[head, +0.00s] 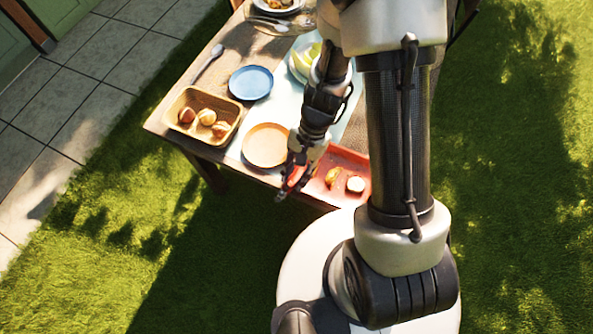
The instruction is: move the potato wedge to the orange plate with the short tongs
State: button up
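The orange plate (266,146) lies empty near the table's front edge. A small golden-yellow piece (332,175), which looks like the potato wedge, lies in a red tray (349,157) to the right of the plate. My gripper (284,191) points down at the table's front edge, between the orange plate and the red tray. I cannot make out the short tongs for certain; a pale utensil (207,63) lies at the table's left edge.
A white-topped round piece (355,184) sits beside the wedge. A tan tray (182,97) with several round brown items stands left of the orange plate. A blue plate (251,82) lies behind. My arm hides part of the table's right side. Grass surrounds the table.

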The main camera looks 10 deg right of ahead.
jog(key=shift+f+b, duration=2.05)
jog(key=shift+f, duration=0.6)
jog(key=shift+o, duration=0.2)
grip_shut()
jog(key=shift+r, duration=0.1)
notch_tip(320, 180, up, 12)
jog(key=p, duration=1)
